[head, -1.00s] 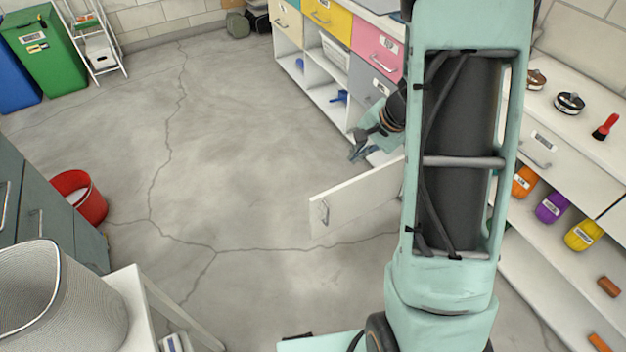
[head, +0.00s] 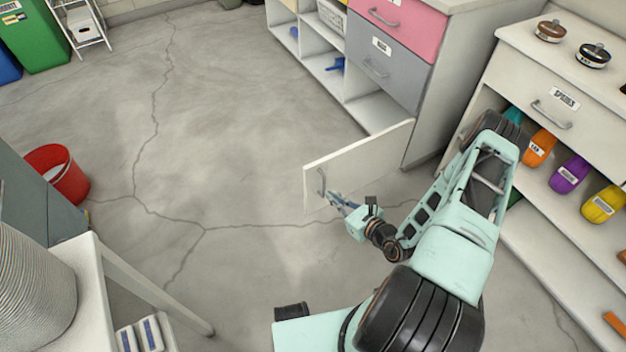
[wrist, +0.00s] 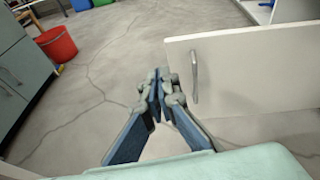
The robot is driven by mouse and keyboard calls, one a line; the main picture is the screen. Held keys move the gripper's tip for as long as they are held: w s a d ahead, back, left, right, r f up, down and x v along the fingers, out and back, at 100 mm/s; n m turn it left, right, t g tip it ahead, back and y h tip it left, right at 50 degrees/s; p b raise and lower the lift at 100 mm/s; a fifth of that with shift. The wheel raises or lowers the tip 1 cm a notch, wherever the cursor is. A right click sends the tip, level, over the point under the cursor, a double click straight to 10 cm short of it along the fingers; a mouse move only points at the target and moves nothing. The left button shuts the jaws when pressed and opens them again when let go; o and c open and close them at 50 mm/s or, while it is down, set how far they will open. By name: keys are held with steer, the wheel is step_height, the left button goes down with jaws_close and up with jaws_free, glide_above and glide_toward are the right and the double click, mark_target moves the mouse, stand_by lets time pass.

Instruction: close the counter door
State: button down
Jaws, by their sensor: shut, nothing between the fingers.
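The white counter door (head: 352,168) stands swung open, jutting out from the counter below the grey drawer (head: 385,68). Its metal handle (head: 321,182) is near the free edge. My gripper (head: 336,198) is just in front of the door, close to its handle end. In the wrist view my gripper (wrist: 159,85) has its blue fingers shut with nothing between them. It is left of the handle (wrist: 195,77), near the free edge of the door (wrist: 255,70). I cannot tell whether the fingers touch the door.
A white shelf unit (head: 545,70) with coloured containers stands at right, beside my arm. A red bucket (head: 60,175) and grey cabinets are at left. A white table (head: 85,270) is at lower left. The floor (head: 230,130) behind the door is clear.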

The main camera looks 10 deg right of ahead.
steer(key=d+f+m+t+h, duration=0.1)
steer(key=f+m, duration=0.1)
steer(key=b, duration=0.4)
glide_toward(309, 171)
steer(key=x, duration=0.6)
steer(key=shift+s+d+f, duration=0.1)
steer(key=shift+f, duration=0.05)
steer(key=shift+w, duration=0.35)
steer(key=shift+w+a, duration=0.1)
steer(key=shift+a, duration=0.1)
